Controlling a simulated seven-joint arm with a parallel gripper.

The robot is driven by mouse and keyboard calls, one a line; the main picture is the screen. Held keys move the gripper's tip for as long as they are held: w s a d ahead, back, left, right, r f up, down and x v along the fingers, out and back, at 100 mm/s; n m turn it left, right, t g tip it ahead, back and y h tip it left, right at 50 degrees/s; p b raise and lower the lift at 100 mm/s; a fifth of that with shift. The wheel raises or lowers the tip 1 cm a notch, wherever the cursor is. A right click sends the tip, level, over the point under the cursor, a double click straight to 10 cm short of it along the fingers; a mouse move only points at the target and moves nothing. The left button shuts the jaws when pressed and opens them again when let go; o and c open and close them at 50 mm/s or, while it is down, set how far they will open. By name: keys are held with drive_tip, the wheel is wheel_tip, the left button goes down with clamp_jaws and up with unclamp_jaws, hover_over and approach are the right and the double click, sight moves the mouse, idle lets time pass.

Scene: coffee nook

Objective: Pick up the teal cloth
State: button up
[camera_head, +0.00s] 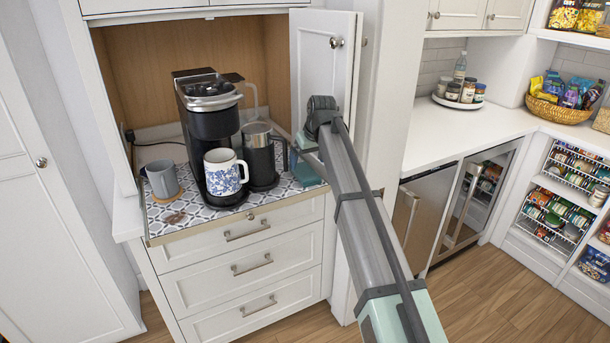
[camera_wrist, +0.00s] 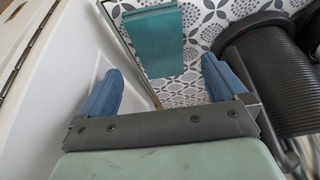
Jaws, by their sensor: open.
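The teal cloth (camera_wrist: 155,40) lies folded on the patterned mat in the wrist view, beyond my fingertips and between their lines. In the head view the teal cloth (camera_head: 306,173) shows at the right end of the nook counter, partly hidden by my arm. My gripper (camera_wrist: 158,85) is open and empty, with its two blue fingers apart. The cloth is not between the fingers. In the head view my wrist covers most of the gripper.
A dark French press (camera_head: 259,155) stands just left of the cloth; it also shows at the right in the wrist view (camera_wrist: 270,75). The coffee maker (camera_head: 208,120), floral mug (camera_head: 222,174) and grey mug (camera_head: 162,179) stand farther left. The open cabinet door (camera_head: 315,70) is close to my arm.

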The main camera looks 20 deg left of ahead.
sight(306, 172)
drive_tip(key=shift+x, duration=2.75)
drive_tip(key=shift+d, duration=0.15)
drive_tip(key=shift+c, duration=0.5)
drive_tip(key=c, duration=1)
wheel_tip(306, 172, up, 10)
drive_tip(key=shift+f, duration=0.1)
